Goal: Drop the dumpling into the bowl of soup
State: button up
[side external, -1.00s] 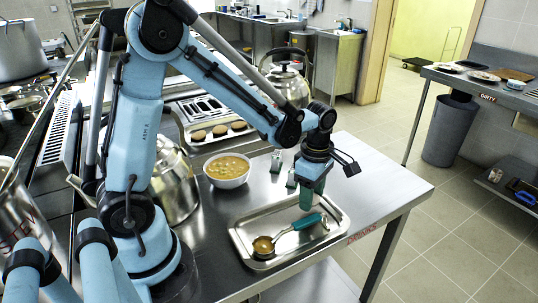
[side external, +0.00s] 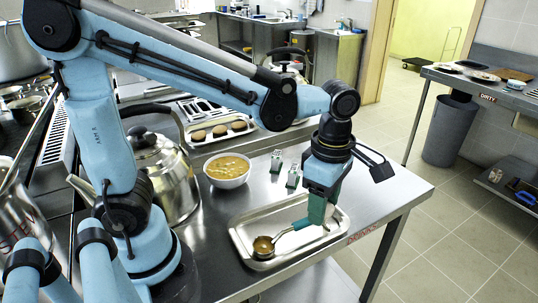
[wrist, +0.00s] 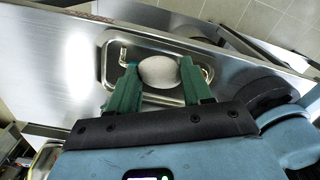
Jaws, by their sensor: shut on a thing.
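A pale, rounded dumpling (wrist: 158,72) sits between the green fingers of my gripper (wrist: 158,70) in the wrist view, with a finger against each side. In the side view, my gripper (side external: 318,220) points down at the right part of the metal tray (side external: 243,238) and hides most of the dumpling. The white bowl (side external: 228,182) of yellow-orange soup (side external: 228,166) stands on the steel counter, behind the tray and left of my gripper. I cannot tell whether the dumpling touches the tray.
A ladle (side external: 263,247) with a teal handle lies in the tray, close to my gripper. Two small green-and-metal items (side external: 277,161) stand between bowl and gripper. A large kettle (side external: 165,178) is left of the bowl. A tray of round brown items (side external: 219,131) lies behind it.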

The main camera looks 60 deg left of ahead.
jog(key=shift+a, duration=0.1)
jog(key=shift+w+a+r, duration=0.1)
jog(key=shift+w+a, duration=0.05)
jog(key=shift+a, duration=0.2)
jog(key=s+a+r, duration=0.2)
jog(key=s+a, duration=0.1)
jog(key=a, duration=1.1)
jog(key=s+a+r, duration=0.2)
jog(key=s+a, duration=0.2)
jog(key=a, duration=1.1)
jog(key=shift+w+d+f, duration=0.1)
jog(key=shift+d+f, duration=0.05)
jog(key=shift+f, duration=1.1)
jog(key=shift+d+f, duration=0.1)
jog(key=shift+f, duration=1.15)
jog(key=o, duration=1.1)
